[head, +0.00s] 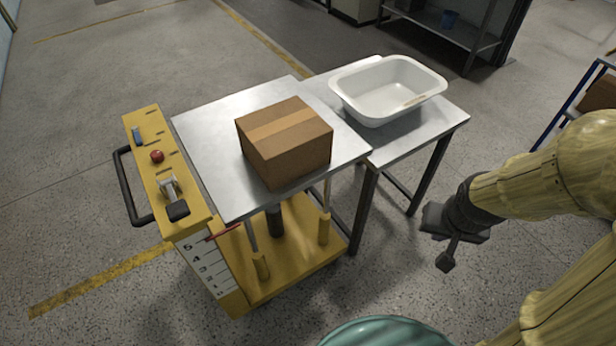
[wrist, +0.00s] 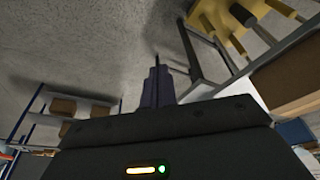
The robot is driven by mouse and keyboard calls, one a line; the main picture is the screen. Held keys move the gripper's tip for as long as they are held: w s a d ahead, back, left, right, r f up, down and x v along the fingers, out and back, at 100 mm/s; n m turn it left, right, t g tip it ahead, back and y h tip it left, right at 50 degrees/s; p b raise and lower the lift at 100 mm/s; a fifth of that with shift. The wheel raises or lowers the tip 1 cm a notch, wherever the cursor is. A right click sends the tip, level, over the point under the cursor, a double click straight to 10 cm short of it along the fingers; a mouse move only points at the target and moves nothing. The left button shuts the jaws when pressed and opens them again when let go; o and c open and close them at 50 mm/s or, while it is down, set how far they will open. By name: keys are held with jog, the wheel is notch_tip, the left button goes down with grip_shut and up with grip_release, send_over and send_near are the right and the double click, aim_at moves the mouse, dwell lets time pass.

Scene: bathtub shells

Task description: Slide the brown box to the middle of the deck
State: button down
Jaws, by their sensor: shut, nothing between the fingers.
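The brown box (head: 285,143), a taped cardboard carton, sits on the metal deck (head: 200,127) of a yellow lift cart. It lies right of the deck's centre, near the front right edge, with more bare deck to its left. My gripper (head: 446,262) is in the air to the right of the cart, well apart from the box. Its fingers are shut and empty. In the wrist view my gripper (wrist: 157,85) points toward the floor, and a brown box (wrist: 290,75) shows at the right edge.
A white tub (head: 388,88) stands on a metal table (head: 425,135) touching or close against the deck's right side. The cart's yellow control panel (head: 160,165) and black handle (head: 125,185) are at left. A teal rounded object (head: 385,332) is at the bottom. Open floor lies around.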

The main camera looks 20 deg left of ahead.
jog(key=w+a+f+t+y+b, duration=0.25)
jog(key=w+a+f, duration=0.2)
jog(key=f, duration=0.25)
jog(key=w+a+f+t+y+b, duration=0.1)
jog(key=w+a+f+b, duration=0.35)
jog(key=f, duration=0.25)
jog(key=a+m+t+y+b, duration=0.5)
jog(key=a+m+y, duration=0.3)
jog(key=a, duration=0.5)
jog(key=shift+w+a+f+y+b, duration=0.25)
jog(key=shift+f+y+b, duration=0.15)
jog(key=shift+y, duration=0.65)
